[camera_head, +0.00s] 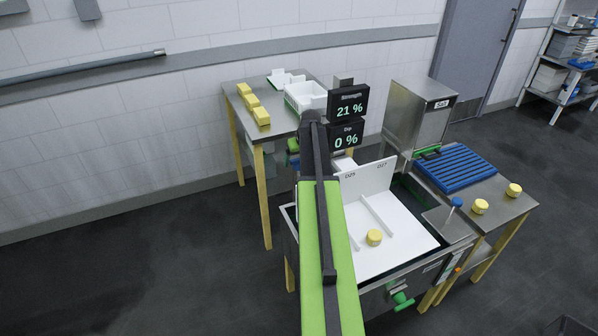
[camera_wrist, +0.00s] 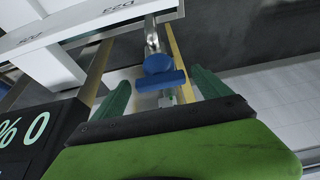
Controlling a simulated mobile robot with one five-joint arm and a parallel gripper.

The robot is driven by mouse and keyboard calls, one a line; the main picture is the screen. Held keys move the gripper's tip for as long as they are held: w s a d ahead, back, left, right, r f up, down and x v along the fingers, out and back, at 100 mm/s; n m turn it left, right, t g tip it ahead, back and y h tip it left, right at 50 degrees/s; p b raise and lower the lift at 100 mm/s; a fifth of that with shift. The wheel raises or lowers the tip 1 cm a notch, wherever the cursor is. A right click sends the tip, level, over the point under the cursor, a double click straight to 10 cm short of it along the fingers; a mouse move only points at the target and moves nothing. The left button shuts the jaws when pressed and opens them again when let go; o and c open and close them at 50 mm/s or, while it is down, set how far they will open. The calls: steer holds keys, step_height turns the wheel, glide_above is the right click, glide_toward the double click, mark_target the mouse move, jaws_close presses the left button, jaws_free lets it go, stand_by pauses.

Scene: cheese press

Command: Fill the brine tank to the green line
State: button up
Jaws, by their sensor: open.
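The brine tank (camera_head: 411,267) is a steel basin in the head view. I cannot make out the green line or the liquid level. A blue tap handle (camera_wrist: 160,68) on a metal pipe shows in the wrist view. My gripper (camera_wrist: 160,82) is open, its two green fingers on either side of the handle, with gaps visible. I cannot tell how far in depth the handle is from the fingers. In the head view my arm hides most of that area.
Displays read Strength 21 % (camera_head: 348,107) and Dip 0 % (camera_head: 346,137). A steel hopper marked Salt (camera_head: 420,112) stands behind a blue rack (camera_head: 456,168). A green handle (camera_head: 402,300) is on the tank's front. The back table (camera_head: 238,92) holds yellow blocks. The left floor is clear.

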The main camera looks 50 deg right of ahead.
steer(key=shift+w+d+f, duration=0.1)
steer(key=shift+w+f, duration=0.15)
steer(key=shift+f, duration=0.4)
steer(key=shift+r, duration=0.1)
steer(key=c, duration=1.4)
steer(key=shift+o, duration=0.2)
steer(key=shift+n+y, duration=0.7)
steer(key=shift+n, duration=1.1)
steer(key=o, duration=1.4)
steer(key=shift+c, duration=0.2)
steer(key=shift+r, duration=0.1)
